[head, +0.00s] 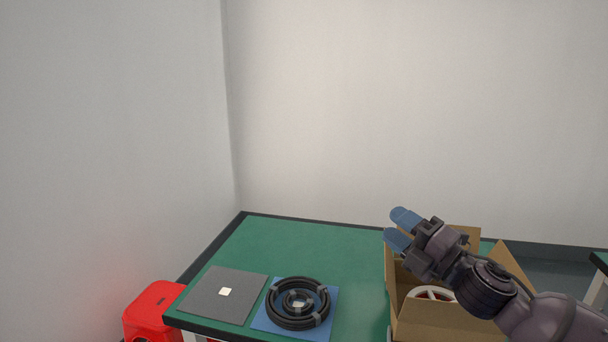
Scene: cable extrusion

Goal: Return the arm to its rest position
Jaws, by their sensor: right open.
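My right gripper (398,228) is open, with its two blue fingertips apart and nothing between them. It is raised above the left part of an open cardboard box (440,325), and its arm comes in from the lower right. A white ring-shaped thing (431,292) lies inside the box, partly hidden by my arm. A black cable coil (299,303) lies on a blue mat (265,322) on the green table (300,247). My left gripper is out of view.
A grey mat (207,299) with a small pale square lies left of the coil. A red object (150,312) stands beside the table's left edge. The back of the table is clear. Pale walls stand behind and to the left.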

